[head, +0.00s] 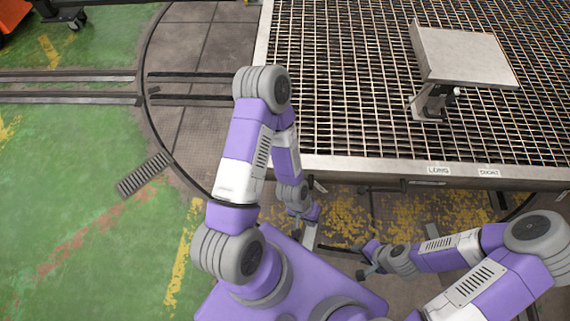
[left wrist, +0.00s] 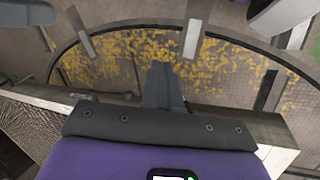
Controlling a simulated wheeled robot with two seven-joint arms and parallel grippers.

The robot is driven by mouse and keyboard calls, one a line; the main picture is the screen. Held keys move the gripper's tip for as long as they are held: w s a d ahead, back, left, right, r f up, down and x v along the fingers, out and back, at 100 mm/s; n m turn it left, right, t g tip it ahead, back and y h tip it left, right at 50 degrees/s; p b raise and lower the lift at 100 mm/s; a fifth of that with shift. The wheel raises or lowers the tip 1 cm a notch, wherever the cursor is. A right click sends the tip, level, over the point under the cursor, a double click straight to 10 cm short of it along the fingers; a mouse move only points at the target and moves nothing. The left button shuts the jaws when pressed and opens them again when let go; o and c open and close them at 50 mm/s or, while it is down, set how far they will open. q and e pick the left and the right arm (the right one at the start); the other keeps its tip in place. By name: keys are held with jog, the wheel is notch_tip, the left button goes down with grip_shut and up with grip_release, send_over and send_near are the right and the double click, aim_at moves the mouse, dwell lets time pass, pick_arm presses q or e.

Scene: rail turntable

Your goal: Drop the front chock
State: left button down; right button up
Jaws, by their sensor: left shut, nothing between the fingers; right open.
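I cannot make out a front chock for certain in either view. My left gripper (head: 298,230) is low in front of the grated platform (head: 415,168), above the floor by its front edge. In the left wrist view its dark fingers (left wrist: 162,72) are together with nothing between them, over yellow-worn flooring. A pale bar (left wrist: 192,38) lies just beyond and right of the fingertips, apart from them in the picture. My right gripper (head: 360,262) is open and empty, low over the floor right of the left one.
Two small labels, LONG (head: 438,170) and SHORT (head: 488,173), are on the platform's front edge. A metal box-like plate (head: 465,56) stands on the grating. Rails (head: 70,98) run in from the left to the round turntable. Green floor (head: 70,240) at left is mostly clear.

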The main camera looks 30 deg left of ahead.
pick_arm(q)
jog(key=shift+d, duration=0.1)
jog(key=w+a+n+g+y+p, duration=0.1)
jog(key=w+g+y+p, duration=0.15)
jog(key=w, duration=0.75)
jog(key=w+a+r+n+g+y+p, duration=0.1)
jog(key=w+a+r+n+y+p, duration=0.2)
jog(key=w+a+r+y, duration=0.3)
jog(key=w+a+r+n, duration=0.1)
jog(key=w+a, duration=0.2)
jog(key=w, duration=0.2)
jog(key=shift+a+r, duration=0.2)
jog(key=shift+a, duration=0.2)
